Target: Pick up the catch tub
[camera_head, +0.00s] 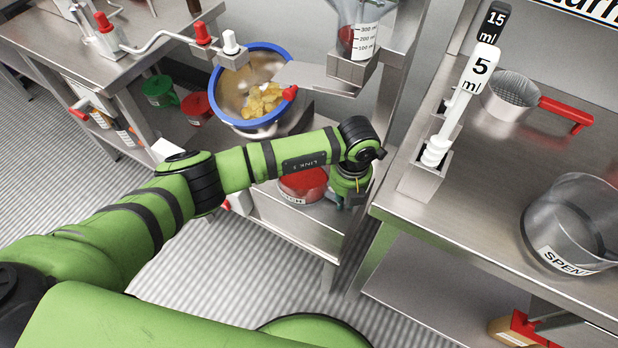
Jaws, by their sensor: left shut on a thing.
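The catch tub (302,187) has red on top and a pale label whose visible letters end in "CH". It sits low in the bay between the two counters, below the blue-rimmed drum, partly hidden behind my left forearm. My left gripper (340,198) points down at the tub's right side and is shut on it. The fingers are mostly hidden by the wrist, so the exact grip does not show. I cannot tell whether the tub rests on the shelf or is slightly raised. My right gripper is not in view.
Above stands the blue-rimmed drum (249,87) with yellow chips. A graduated hopper (362,32) hangs near the post (388,95). The right counter holds a 5 ml scoop (462,100), a sieve (512,94) and the clear SPENT tub (575,225). The striped floor is open in front.

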